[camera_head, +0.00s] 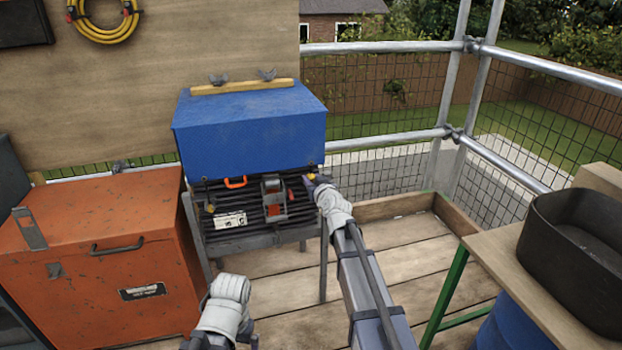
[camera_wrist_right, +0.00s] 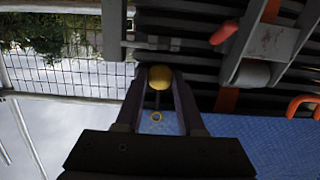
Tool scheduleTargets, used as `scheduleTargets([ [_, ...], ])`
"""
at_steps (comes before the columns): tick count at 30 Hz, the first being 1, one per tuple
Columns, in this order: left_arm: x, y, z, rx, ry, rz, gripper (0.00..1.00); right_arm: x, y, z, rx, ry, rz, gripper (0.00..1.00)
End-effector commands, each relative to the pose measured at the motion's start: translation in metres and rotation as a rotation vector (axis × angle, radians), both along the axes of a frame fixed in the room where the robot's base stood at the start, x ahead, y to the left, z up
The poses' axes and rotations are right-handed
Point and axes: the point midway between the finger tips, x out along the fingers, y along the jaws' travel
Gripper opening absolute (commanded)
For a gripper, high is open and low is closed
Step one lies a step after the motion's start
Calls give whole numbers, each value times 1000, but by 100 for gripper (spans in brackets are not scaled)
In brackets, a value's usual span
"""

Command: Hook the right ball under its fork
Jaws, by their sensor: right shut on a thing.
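The right ball (camera_wrist_right: 159,71) is yellow and sits between the fingertips of my right gripper (camera_wrist_right: 160,82) in the right wrist view. A thin dark cord runs from it towards a yellow-rimmed eyelet (camera_wrist_right: 157,116) in the blue cover (camera_wrist_right: 265,145). In the head view, my right gripper (camera_head: 313,182) is at the right end of the dark slatted rack (camera_head: 240,198), just below the blue cover's (camera_head: 250,140) lower edge. A grey metal piece (camera_wrist_right: 152,43) lies close beyond the ball; whether it is the fork, or touches the ball, I cannot tell. My left gripper is not visible.
A grey and red tool (camera_head: 274,197), an orange handle (camera_head: 235,183) and a white label (camera_head: 230,219) show on the rack. An orange chest (camera_head: 110,250) stands left. A bench with a black tub (camera_head: 580,250) is right. A mesh railing (camera_head: 385,95) is behind.

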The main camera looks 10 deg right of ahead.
Motion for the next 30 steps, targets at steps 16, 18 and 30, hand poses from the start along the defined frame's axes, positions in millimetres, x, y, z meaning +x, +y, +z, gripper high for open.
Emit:
scheduleTargets([
  [16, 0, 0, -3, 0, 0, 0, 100, -20, 0, -3, 0, 1, 0, 7],
  [18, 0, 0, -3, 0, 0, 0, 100, -24, -1, -3, 1, 1, 0, 7],
  [30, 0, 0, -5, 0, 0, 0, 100, -46, -2, -6, -1, 1, 0, 7],
])
